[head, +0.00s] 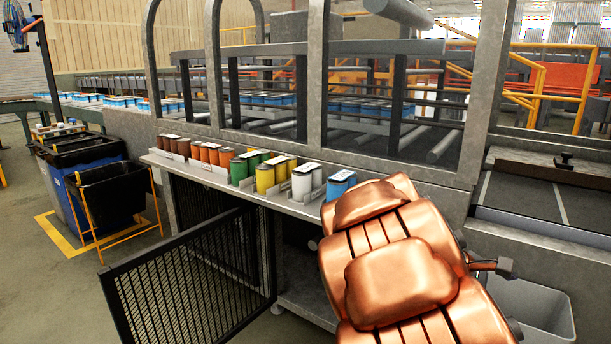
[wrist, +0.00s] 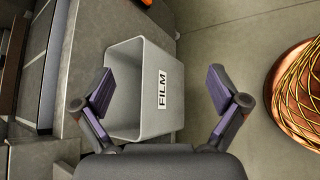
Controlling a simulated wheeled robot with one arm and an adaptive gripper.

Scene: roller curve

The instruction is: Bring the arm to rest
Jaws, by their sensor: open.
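My gripper (wrist: 160,95) shows in the wrist view with its two dark fingers spread wide apart and nothing between them. A grey bin (wrist: 120,92) with a white label reading "FILM" stands below and behind the fingers in that view. The left finger overlaps the bin in the picture; the gap between them is hard to judge. In the head view my copper-coloured arm fills the lower right and covers part of the bench. The fingers are hidden in the head view. The same grey bin (head: 532,308) shows there at the lower right.
A shelf (head: 290,203) holds a row of coloured cans, with a blue can (head: 338,187) close beside my arm. A black mesh door (head: 190,285) stands open below. Dark bins (head: 112,195) stand at left.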

